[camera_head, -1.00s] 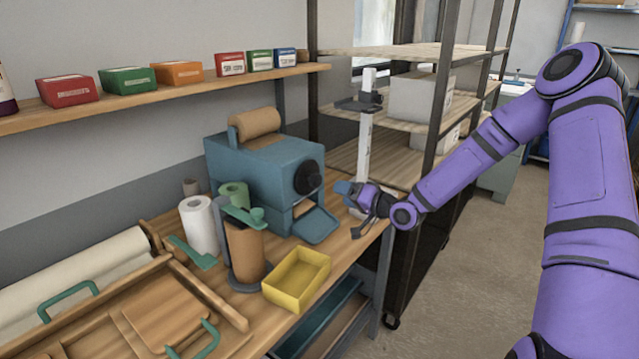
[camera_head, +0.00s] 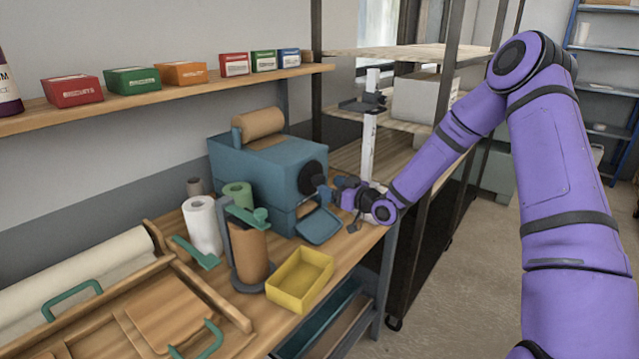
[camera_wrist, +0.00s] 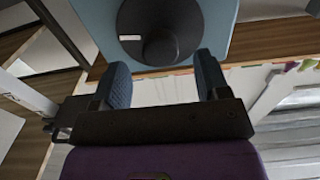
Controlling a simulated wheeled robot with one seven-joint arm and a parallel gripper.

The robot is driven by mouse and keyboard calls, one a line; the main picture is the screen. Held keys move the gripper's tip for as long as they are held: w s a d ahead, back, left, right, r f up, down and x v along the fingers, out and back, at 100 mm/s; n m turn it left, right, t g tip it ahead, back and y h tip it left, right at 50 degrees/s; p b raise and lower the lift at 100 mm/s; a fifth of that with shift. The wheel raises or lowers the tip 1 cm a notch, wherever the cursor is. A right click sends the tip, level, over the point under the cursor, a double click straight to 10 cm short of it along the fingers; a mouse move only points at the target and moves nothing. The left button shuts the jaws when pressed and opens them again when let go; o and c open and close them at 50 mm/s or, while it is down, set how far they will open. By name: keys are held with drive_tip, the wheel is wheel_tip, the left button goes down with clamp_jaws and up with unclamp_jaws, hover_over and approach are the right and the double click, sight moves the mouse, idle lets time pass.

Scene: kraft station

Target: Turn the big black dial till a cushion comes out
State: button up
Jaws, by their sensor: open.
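The big black dial (camera_head: 312,178) is on the right side of a blue box-shaped machine (camera_head: 262,172) with a brown paper roll on top. My gripper (camera_head: 328,189) is right beside the dial. A blue chute tray (camera_head: 320,226) sticks out below the dial, empty.
A yellow bin (camera_head: 300,280) stands on the workbench in front of the machine. A paper roll on a stand (camera_head: 248,252) and a white roll (camera_head: 202,225) stand to its left. A dark-posted shelf rack (camera_head: 418,200) is close behind my arm.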

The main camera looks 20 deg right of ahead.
sight(322, 183)
drive_tip(key=shift+x, duration=2.45)
drive_tip(key=c, duration=0.9)
